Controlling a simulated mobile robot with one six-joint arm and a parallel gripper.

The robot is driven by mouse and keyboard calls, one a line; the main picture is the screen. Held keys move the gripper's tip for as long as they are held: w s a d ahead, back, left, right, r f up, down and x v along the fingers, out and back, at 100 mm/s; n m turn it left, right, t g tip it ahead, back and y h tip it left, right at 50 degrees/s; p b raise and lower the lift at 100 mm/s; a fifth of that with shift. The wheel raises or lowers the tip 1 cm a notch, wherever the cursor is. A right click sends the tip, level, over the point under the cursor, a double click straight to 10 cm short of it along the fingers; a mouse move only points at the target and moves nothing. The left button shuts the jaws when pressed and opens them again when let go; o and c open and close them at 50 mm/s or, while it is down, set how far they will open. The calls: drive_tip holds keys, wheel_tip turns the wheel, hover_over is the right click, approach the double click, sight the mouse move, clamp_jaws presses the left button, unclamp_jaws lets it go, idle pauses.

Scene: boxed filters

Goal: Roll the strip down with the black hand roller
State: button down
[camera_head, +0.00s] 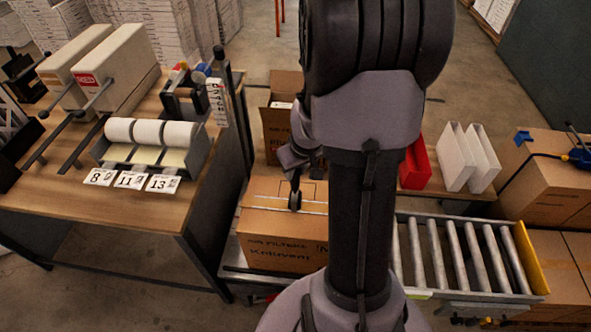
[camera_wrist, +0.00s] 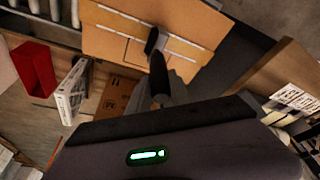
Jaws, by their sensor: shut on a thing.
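A brown filter carton (camera_head: 283,250) stands on the conveyor line, with a thin pale strip (camera_head: 262,209) running across its top. My gripper (camera_head: 298,160) is above the carton's top, shut on the black hand roller (camera_head: 295,199). The roller points down, its head at the strip; whether it presses on it I cannot tell. In the wrist view the roller (camera_wrist: 158,72) reaches from my gripper (camera_wrist: 166,103) to the carton (camera_wrist: 112,32), its head over the strip (camera_wrist: 186,38). My arm hides the carton's right end in the head view.
A bench with a tape dispenser (camera_head: 188,95), label rolls (camera_head: 150,132) and number cards (camera_head: 131,180) is at left. Bare rollers (camera_head: 455,255) lie right of my arm. A red bin (camera_head: 415,165) and white filters (camera_head: 455,158) stand behind them. An open carton (camera_head: 276,130) is behind.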

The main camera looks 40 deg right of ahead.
drive_tip(key=shift+f+b, duration=0.6)
drive_tip(key=shift+b, duration=0.1)
